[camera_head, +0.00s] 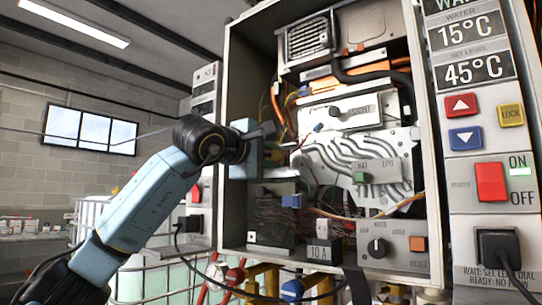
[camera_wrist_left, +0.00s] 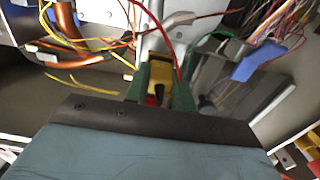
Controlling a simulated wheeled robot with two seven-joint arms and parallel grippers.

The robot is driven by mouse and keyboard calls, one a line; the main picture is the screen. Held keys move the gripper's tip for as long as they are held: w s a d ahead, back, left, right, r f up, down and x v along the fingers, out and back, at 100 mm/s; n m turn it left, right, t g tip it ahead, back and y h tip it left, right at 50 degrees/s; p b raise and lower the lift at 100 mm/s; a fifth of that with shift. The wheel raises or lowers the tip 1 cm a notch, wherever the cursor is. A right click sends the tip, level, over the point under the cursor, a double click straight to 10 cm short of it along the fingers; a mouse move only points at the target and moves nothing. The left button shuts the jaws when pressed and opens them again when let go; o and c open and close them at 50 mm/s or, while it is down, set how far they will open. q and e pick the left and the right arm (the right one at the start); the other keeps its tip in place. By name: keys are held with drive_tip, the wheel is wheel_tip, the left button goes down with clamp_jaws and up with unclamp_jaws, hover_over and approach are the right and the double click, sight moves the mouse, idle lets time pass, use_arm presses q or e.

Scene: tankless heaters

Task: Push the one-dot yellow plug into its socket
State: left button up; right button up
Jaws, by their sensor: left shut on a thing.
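My left gripper (camera_head: 270,152) reaches into the open heater cabinet (camera_head: 237,190) from the left. In the left wrist view its green fingers (camera_wrist_left: 160,88) are shut on a small yellow plug (camera_wrist_left: 160,72). Dots on the plug cannot be made out. The plug's far end lies close to a pale metal bracket and loose wires; whether it touches anything there cannot be told. The plug is hidden in the head view. Its socket cannot be made out in either view. My right gripper is not in view.
Loose red and yellow wires (camera_wrist_left: 105,42) run close around the fingers. A blue connector (camera_wrist_left: 255,62) hangs to the right in the wrist view. A silver plate with tubes (camera_head: 350,165) fills the cabinet's middle. A control panel (camera_head: 485,130) stands at the right.

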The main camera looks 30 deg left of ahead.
use_arm(q)
drive_tip(key=shift+w+d+p, duration=0.1)
drive_tip(key=shift+w+p, duration=0.25)
drive_tip(key=shift+w, duration=0.2)
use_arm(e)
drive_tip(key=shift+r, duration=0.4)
use_arm(q)
drive_tip(key=o, duration=1)
drive_tip(key=s, duration=0.9)
drive_tip(key=s+a, duration=0.1)
drive_tip(key=s, duration=0.3)
drive_tip(key=shift+s+b, duration=0.2)
drive_tip(key=shift+b, duration=0.2)
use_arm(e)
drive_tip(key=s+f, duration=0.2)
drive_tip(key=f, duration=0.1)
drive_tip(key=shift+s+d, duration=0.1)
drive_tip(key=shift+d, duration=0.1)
use_arm(q)
drive_tip(key=shift+a, duration=0.1)
